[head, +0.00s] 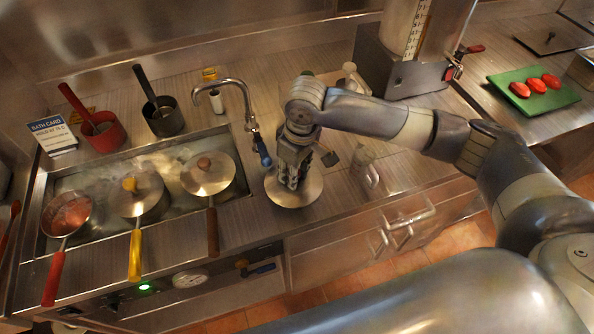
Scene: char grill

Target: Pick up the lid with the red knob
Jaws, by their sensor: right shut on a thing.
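A round metal lid (300,199) is under my right gripper (291,180), over the counter to the right of the bath. The gripper points down and is shut on the lid at its middle. Its fingers hide the knob, so I cannot see the knob's colour. I cannot tell whether the lid touches the counter. The pan with the red handle (54,277) is uncovered at the left of the bath and shows reddish contents (68,213). My left gripper is not in view.
A pan with a yellow-knobbed lid (145,200) and one with a brown-knobbed lid (198,180) sit in the water bath. A tap (240,90) stands close left of my gripper. A green board (545,99) with red pieces lies at the right.

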